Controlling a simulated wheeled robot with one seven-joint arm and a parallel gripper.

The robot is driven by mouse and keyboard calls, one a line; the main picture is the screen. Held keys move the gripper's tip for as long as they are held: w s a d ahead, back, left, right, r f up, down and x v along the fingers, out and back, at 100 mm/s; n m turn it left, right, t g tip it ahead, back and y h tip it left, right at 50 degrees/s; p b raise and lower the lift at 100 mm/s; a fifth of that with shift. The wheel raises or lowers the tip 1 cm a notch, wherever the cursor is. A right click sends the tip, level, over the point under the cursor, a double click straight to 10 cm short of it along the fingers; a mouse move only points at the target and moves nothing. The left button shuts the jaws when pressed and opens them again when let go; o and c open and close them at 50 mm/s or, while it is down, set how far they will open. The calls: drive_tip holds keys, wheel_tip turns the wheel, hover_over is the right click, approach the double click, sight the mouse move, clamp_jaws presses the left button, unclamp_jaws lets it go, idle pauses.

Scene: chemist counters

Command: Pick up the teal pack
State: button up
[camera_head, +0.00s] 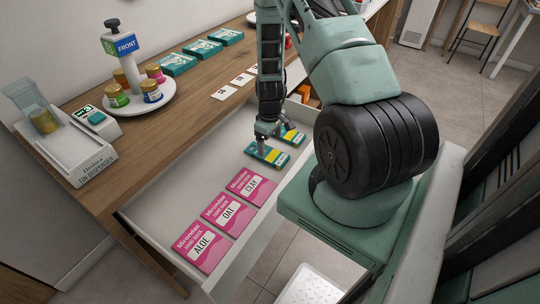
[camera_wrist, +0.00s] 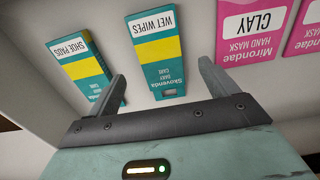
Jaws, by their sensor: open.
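Two teal packs with yellow bands lie flat in the open drawer. The wet wipes pack (camera_head: 270,156) is nearer the pink packs, and the shoe pads pack (camera_head: 291,136) lies beyond it. In the wrist view, the wet wipes pack (camera_wrist: 157,52) is between and beyond my fingertips, and the shoe pads pack (camera_wrist: 87,72) is at the left, partly behind the left finger. My gripper (camera_head: 264,136) points down over the wet wipes pack, open and empty. In the wrist view, my gripper (camera_wrist: 161,75) shows both fingers apart. I cannot tell its exact height above the pack.
Pink hand mask packs, clay (camera_head: 251,187), oat (camera_head: 228,214) and aloe (camera_head: 202,246), lie in the white drawer (camera_head: 160,212). Teal boxes (camera_head: 178,64) lie on the wooden counter (camera_head: 150,130), with a round jar stand (camera_head: 137,108) and a dispenser (camera_head: 75,150). Orange items sit deeper in the drawer.

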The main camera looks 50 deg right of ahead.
sight(270, 154)
drive_tip(key=shift+f+p, duration=0.65)
drive_tip(key=shift+f, duration=2)
drive_tip(key=c, duration=1.1)
